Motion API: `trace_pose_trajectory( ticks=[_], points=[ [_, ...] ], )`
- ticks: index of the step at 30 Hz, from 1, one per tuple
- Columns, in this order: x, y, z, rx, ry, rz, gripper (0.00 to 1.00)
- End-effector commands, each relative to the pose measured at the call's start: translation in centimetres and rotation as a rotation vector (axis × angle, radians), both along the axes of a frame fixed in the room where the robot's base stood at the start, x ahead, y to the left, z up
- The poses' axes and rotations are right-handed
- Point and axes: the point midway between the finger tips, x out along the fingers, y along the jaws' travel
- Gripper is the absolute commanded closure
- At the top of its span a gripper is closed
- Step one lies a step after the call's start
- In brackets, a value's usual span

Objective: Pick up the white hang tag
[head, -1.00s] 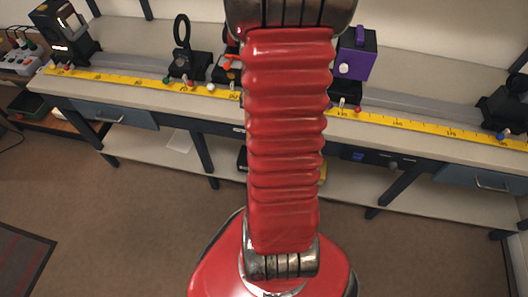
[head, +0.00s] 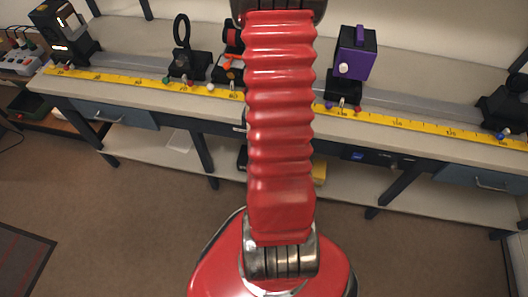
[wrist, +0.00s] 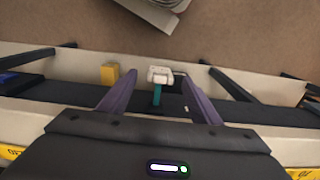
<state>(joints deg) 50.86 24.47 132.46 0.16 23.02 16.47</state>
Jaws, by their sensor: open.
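In the wrist view a small white piece (wrist: 160,74) with a teal strip (wrist: 157,95) below it shows between my fingertips; it may be the white hang tag, but it is too small to be sure. My gripper (wrist: 158,79) is open, its two dark purple fingers on either side of this piece. I cannot tell its distance from the fingers; no contact shows. In the head view my red arm hides the gripper and this piece.
A long bench carries a yellow scale (head: 140,80), a purple box (head: 355,55) and a ring mount (head: 183,45). A yellow block (wrist: 110,74) shows left of my fingers. A flat white sheet (head: 180,141) lies on the lower shelf. The floor in front is clear.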

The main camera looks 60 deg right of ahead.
Motion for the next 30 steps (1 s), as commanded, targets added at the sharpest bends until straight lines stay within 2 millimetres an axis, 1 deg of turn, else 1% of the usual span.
trace_pose_trajectory(
  ticks=[5, 8, 11, 21, 25, 30],
  points=[
    [0.0, 0.0, 0.0, 0.0, 0.0, 0.0, 0.42],
    [0.0, 0.0, -0.4, 0.001, 0.002, 0.0, 0.42],
    [0.0, -0.1, -1.1, 0.002, 0.002, -0.001, 0.42],
    [0.0, -0.5, -4.4, 0.001, 0.003, -0.001, 0.42],
    [0.0, -0.5, -5.1, 0.001, 0.003, -0.001, 0.42],
    [0.0, -0.5, -5.2, -0.001, 0.002, -0.001, 0.42]
  ],
)
